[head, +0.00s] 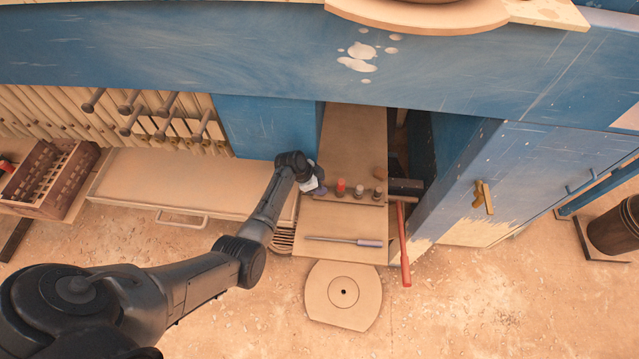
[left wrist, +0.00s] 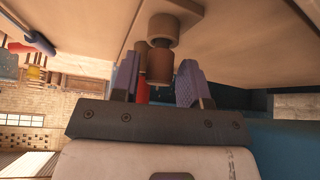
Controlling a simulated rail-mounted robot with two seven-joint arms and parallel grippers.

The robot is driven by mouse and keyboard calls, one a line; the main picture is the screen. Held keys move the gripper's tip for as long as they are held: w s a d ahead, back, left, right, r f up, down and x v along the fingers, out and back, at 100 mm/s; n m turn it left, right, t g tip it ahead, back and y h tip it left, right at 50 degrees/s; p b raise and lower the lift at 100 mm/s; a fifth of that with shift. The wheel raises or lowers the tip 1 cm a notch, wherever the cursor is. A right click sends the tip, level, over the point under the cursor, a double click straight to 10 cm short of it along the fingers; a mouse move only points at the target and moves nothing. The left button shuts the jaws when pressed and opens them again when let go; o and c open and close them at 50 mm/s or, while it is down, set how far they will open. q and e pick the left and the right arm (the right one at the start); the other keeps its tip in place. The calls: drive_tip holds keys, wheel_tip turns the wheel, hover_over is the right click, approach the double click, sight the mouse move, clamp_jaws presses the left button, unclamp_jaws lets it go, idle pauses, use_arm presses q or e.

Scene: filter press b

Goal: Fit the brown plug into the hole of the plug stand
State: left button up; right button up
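My left gripper (head: 317,190) is at the left end of a narrow wooden bar (head: 350,201), which looks like the plug stand. A red plug (head: 340,187) and two grey-brown plugs (head: 358,190) (head: 377,192) stand upright along the bar, right of the gripper. In the left wrist view a brown cylindrical plug (left wrist: 160,66) shows between the two purple fingers (left wrist: 157,85), with gaps beside it. A second brown cylinder (left wrist: 163,30) shows above it against a pale wooden surface. Which hole is free cannot be seen. My right gripper is out of view.
A screwdriver (head: 345,241) lies on the board in front of the bar. A red-handled hammer (head: 403,240) lies to the right. A blue cabinet (head: 500,185) bounds the right side. A round plate with a dark hole (head: 343,292) is in front. A crate (head: 48,180) stands far left.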

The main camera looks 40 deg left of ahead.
use_arm(q)
drive_tip(key=shift+o, duration=1.3)
drive_tip(key=shift+r, duration=0.1)
drive_tip(key=p+v, duration=0.2)
drive_tip(key=v, duration=1.1)
drive_tip(key=shift+s+r, duration=0.2)
drive_tip(key=shift+a, duration=0.15)
